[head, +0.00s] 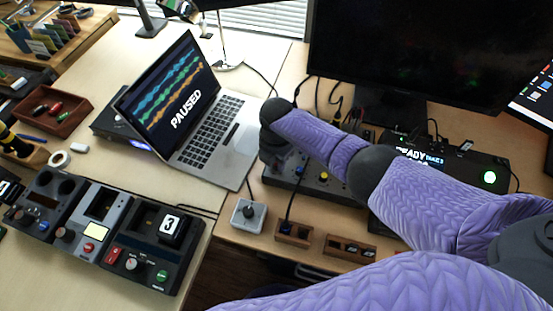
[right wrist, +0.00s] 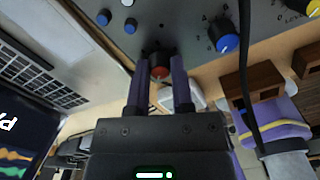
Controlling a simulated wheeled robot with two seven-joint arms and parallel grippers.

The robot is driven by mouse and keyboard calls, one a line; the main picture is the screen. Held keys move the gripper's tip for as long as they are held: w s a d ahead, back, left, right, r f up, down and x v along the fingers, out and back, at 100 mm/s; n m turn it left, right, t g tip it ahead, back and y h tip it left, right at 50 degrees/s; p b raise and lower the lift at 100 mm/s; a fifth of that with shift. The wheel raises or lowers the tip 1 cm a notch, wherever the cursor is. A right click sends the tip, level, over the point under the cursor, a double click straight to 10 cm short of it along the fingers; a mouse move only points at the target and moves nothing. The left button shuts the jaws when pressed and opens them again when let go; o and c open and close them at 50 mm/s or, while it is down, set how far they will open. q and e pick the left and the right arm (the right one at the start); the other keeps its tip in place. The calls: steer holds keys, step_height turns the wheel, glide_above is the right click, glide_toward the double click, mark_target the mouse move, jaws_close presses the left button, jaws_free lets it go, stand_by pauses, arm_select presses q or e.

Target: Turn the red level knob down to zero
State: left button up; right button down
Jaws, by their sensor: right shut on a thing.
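The red level knob (right wrist: 160,71) shows in the right wrist view, at the edge of a grey control panel (right wrist: 180,22). My right gripper (right wrist: 160,76) is shut on it, one finger on each side. The fingers hide much of the knob, and its pointer and scale cannot be read. In the head view the panel's dark box (head: 340,190) sits on the desk, largely behind my purple right arm. The red knob and the fingertips are hidden there. My left gripper is in neither view.
Blue knobs (right wrist: 228,43) stand near the red one on the panel. A laptop (head: 215,130) is left of the box, and a monitor (head: 410,50) stands behind. A small grey box (head: 247,216) and wooden holders (head: 293,234) lie in front. More control units (head: 95,230) are farther left.

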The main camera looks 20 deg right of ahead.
mark_target(276, 163)
steer(key=shift+n, duration=0.3)
steer(key=shift+c, duration=2.4)
jaws_free()
step_height(276, 163, up, 9)
steer(key=p, duration=0.4)
steer(key=shift+p, duration=0.3)
steer(key=shift+r, duration=0.5)
